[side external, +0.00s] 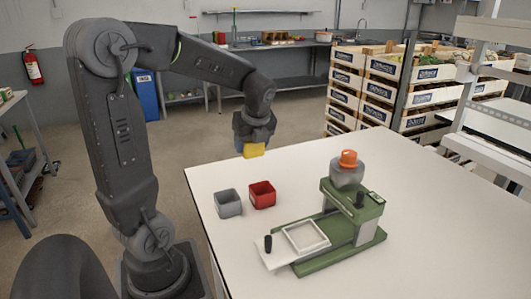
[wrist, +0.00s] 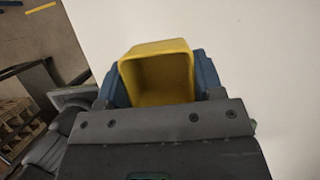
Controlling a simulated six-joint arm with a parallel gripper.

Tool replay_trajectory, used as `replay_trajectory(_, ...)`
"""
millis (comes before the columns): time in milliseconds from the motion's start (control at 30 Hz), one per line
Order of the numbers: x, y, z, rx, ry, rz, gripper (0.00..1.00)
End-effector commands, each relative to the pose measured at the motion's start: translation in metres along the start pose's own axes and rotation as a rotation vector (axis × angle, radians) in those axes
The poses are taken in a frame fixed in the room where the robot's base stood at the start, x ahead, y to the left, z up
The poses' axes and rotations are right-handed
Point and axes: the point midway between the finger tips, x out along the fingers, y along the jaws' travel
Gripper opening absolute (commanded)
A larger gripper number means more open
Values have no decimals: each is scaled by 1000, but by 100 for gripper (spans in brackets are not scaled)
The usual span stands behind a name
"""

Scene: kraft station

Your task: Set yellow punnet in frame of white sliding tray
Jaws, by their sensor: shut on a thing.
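The yellow punnet (side external: 254,150) is held in my gripper (side external: 243,146), above the table's far left edge. In the wrist view the yellow punnet (wrist: 158,75) shows its open inside, empty, between the two blue fingers of my gripper (wrist: 160,82). The white sliding tray (side external: 283,254) is pulled out to the left from a green sealing machine (side external: 362,215). The tray has a raised square frame (side external: 306,236), which is empty, and a black knob (side external: 268,243) at its left end. The punnet is well apart from the tray, up and to its left.
A grey punnet (side external: 228,204) and a red punnet (side external: 262,195) stand on the white table (side external: 225,170), between my gripper and the tray. The machine has a grey head with an orange cap (side external: 348,158). The table's back middle is clear. Stacked crates (side external: 385,85) stand beyond it.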

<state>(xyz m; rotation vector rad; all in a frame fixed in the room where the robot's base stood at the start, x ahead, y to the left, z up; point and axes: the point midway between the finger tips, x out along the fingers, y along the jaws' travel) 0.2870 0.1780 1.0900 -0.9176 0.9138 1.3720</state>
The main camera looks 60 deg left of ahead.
Motion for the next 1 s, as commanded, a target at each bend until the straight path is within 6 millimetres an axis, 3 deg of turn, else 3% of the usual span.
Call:
replay_trajectory(167, -3, 2, -2, -65, 1, 29, 38)
replay_trajectory(367, -9, -5, -27, -305, 0, 132, 38)
replay_trajectory(1000, -43, -20, -132, -1488, 0, 624, 38)
